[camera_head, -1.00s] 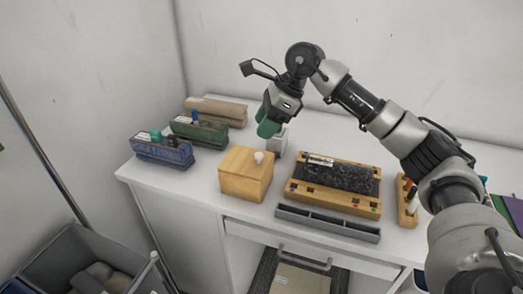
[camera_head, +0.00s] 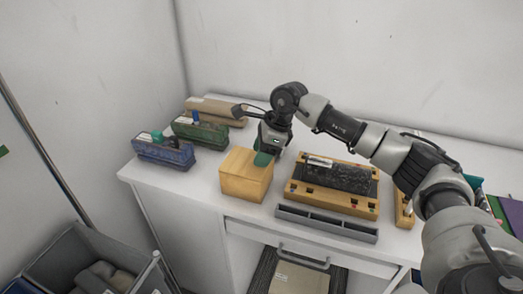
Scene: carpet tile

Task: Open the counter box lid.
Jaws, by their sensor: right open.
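The counter box is a light wooden box (camera_head: 243,180) near the counter's front edge, left of the wooden rack. Its lid looks closed. My right gripper (camera_head: 264,159) is at the back right of the lid, with its green fingertips pointing down. The gripper hides the spot where the white knob sits, and I cannot tell whether the fingers touch it. My left gripper is not in view.
A wooden rack with a dark block (camera_head: 336,177) stands close on the right, with a grey tray (camera_head: 327,222) in front. Blue (camera_head: 163,151), green (camera_head: 200,131) and brown (camera_head: 216,111) holders stand at the left. A grey bin (camera_head: 88,262) is below.

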